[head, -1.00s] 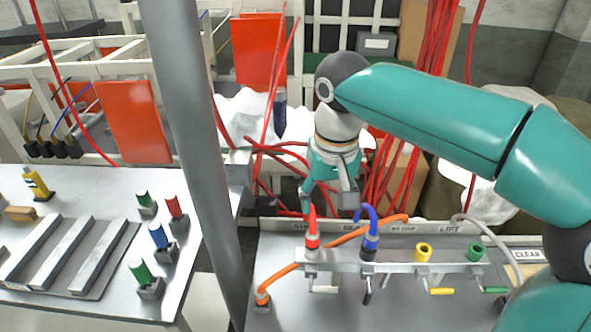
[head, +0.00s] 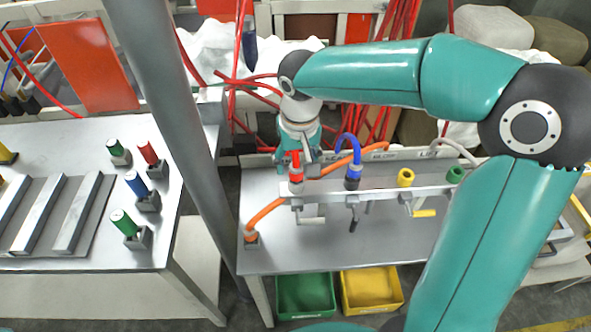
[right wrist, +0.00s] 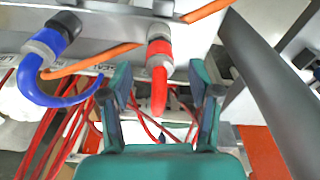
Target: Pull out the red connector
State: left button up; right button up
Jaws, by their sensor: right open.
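The red connector (head: 296,178) stands in the leftmost socket of the grey rail on the right-hand bench, with a red cable rising from its top. It also shows in the right wrist view (right wrist: 159,48). My right gripper (right wrist: 160,75) is open, its fingers on either side of the red cable, with the connector body just beyond the tips. No contact shows. In the head view my right gripper (head: 297,148) is behind the connector, its fingers partly hidden. My left gripper is not in view.
The blue connector (head: 353,175) with a looped cable sits beside the red one; it also shows in the right wrist view (right wrist: 52,42). An orange cable (head: 268,212) runs close by. Yellow (head: 405,178) and green (head: 455,175) sockets are further right. A grey post (head: 165,110) stands left.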

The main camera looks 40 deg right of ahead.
aim_at(296, 166)
jog(key=shift+w+d+f, duration=0.1)
jog(key=shift+w+f, duration=0.05)
jog(key=shift+f, duration=0.9)
jog(key=shift+w+f, duration=0.1)
jog(key=shift+f, duration=0.95)
grip_shut()
jog(key=shift+r+p, duration=0.3)
jog(key=shift+r, duration=0.2)
jog(key=shift+r, duration=0.1)
jog(key=shift+r+p, duration=1.55)
jog(key=shift+r, duration=0.5)
